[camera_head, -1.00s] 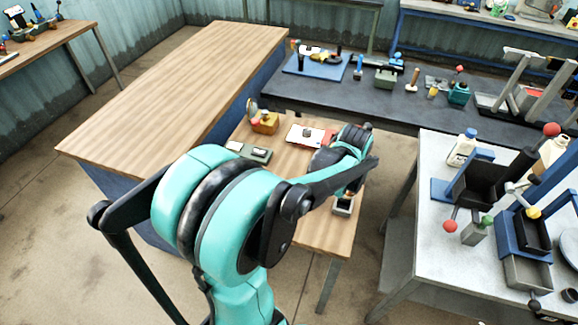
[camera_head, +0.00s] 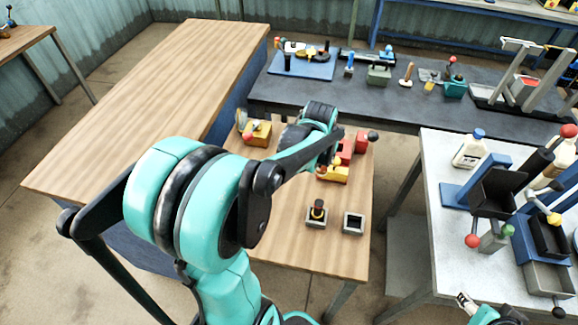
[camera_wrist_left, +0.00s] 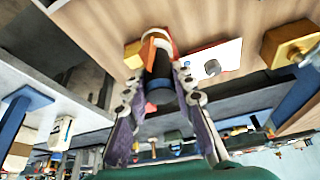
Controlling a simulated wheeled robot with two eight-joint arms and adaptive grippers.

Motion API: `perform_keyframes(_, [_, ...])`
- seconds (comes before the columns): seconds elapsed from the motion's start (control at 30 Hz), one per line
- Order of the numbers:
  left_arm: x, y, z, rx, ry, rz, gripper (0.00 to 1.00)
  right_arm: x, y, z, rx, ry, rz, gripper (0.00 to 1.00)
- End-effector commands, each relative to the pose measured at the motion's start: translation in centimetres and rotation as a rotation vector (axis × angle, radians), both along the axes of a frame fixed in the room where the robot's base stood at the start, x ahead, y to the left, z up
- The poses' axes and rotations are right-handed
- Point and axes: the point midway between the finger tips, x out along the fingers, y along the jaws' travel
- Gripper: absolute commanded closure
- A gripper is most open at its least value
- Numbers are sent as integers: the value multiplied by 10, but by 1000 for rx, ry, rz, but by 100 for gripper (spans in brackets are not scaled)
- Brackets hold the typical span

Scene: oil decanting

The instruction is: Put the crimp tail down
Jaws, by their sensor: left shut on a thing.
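My left gripper (camera_wrist_left: 155,100) is shut on a dark cylindrical piece with a blue band (camera_wrist_left: 159,75). I take this to be the crimp tail. In the wrist view its far end overlaps orange and white parts near the wooden table; I cannot tell whether it touches anything. In the head view my left arm reaches over the small wooden table (camera_head: 285,245), and its wrist hides the fingertips and most of the held piece. A teal and pale part at the bottom right edge looks like my right gripper (camera_head: 466,302); its finger state is unclear.
The table's front is clear. A grey bench (camera_head: 440,225) stands right.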

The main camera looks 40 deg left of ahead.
Motion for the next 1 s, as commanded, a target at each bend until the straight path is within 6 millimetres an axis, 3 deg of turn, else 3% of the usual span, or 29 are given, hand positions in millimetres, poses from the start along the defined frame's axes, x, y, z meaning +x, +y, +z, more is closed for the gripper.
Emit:
perform_keyframes(0.2, [4, 55, -36, -1, 0, 8, 100, 0, 0, -20, 0, 0, 0, 48])
perform_keyframes(0.4, [7, 90, -57, -1, -1, 3, 100, 0, 0, -30, 0, 0, 0, 48])
perform_keyframes(0.63, [7, 100, -68, -1, 0, 0, 100, 0, 0, -34, 0, 0, 0, 48])
perform_keyframes(0.87, [7, 100, -101, -1, -1, 0, 100, 0, 0, -49, 0, 0, 0, 48])
perform_keyframes(1.0, [7, 99, -102, -1, 0, 0, 100, 0, 0, -47, 0, 0, 0, 48])
